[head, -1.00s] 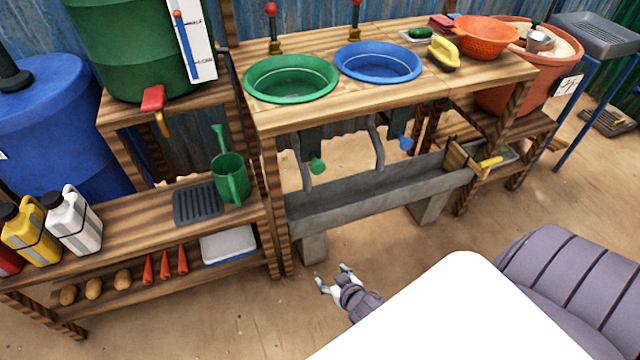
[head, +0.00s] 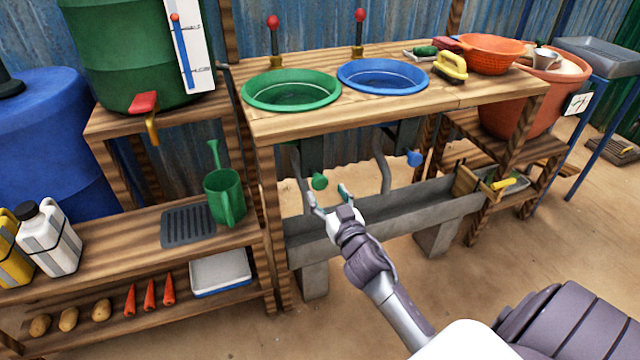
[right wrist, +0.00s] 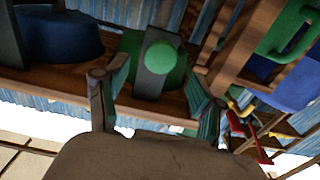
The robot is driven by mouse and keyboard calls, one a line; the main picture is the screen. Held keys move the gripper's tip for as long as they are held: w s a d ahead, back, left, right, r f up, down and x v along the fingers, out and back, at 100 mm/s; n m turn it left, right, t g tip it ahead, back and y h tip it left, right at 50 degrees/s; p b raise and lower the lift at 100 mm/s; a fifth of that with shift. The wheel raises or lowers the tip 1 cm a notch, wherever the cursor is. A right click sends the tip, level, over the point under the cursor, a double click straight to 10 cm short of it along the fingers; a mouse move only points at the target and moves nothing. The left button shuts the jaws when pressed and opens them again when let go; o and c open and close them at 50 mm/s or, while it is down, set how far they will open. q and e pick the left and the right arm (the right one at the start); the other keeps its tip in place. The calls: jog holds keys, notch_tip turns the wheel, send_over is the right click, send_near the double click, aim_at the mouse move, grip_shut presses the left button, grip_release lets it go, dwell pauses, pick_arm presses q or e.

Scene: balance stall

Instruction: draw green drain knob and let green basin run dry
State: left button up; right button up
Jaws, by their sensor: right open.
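The green basin (head: 291,91) is set in the wooden counter, left of the blue basin (head: 383,77). Below it, the round green drain knob (head: 320,181) sticks out under the counter, above the grey trough. My right gripper (head: 328,196) is open and empty, just in front of and slightly below the green knob in the head view. In the right wrist view, the green knob (right wrist: 161,57) shows between the two spread fingers, beyond their tips and apart from them. Whether water stands in the green basin is hard to tell. My left gripper is not in view.
The blue knob (head: 414,158) is to the right under the blue basin. The grey trough (head: 384,218) runs below both knobs. A curved grey pipe (head: 383,160) hangs between them. A counter leg (head: 268,200) stands left of the green knob. A green watering can (head: 226,198) is on the left shelf.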

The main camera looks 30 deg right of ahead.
aim_at(321, 184)
jog(key=x, duration=0.4)
jog(key=shift+w, duration=0.25)
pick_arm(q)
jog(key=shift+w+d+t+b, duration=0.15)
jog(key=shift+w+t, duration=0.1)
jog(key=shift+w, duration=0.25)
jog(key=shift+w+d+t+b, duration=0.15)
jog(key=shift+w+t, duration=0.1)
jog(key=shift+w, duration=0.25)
pick_arm(e)
jog(key=shift+w+d, duration=0.2)
jog(key=shift+w, duration=0.4)
